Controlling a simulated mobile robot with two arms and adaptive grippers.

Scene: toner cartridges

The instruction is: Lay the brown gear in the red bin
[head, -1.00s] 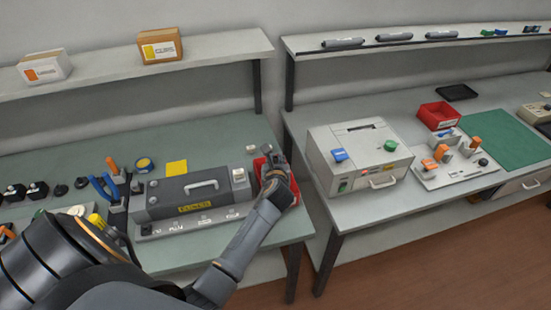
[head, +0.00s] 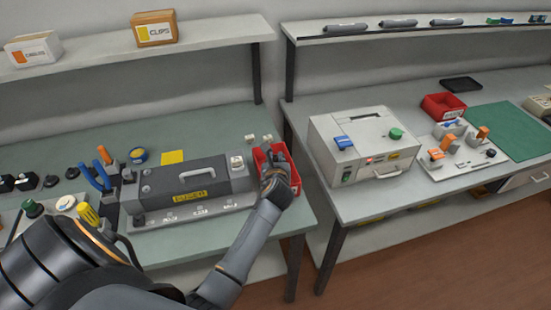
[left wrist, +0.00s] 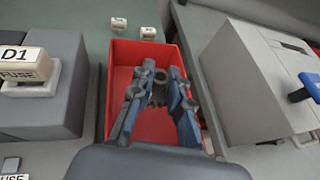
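The red bin (head: 298,187) stands at the right end of the green-topped left bench. In the left wrist view the bin (left wrist: 118,65) fills the middle, with its red floor and walls showing. My left gripper (head: 270,160) is over the bin, pointing down into it. In the left wrist view the fingers of my left gripper (left wrist: 161,72) are apart. A small dark brownish gear (left wrist: 160,80) shows between and below them, seemingly on the bin floor; its contact with the fingers is partly hidden. My right gripper is not in view.
A grey fuser unit (head: 190,185) stands left of the bin, close to it. A light grey machine (head: 362,145) stands on the right bench, across a gap. Two small white blocks (left wrist: 148,33) lie behind the bin. Another red bin (head: 437,106) stands on the right bench.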

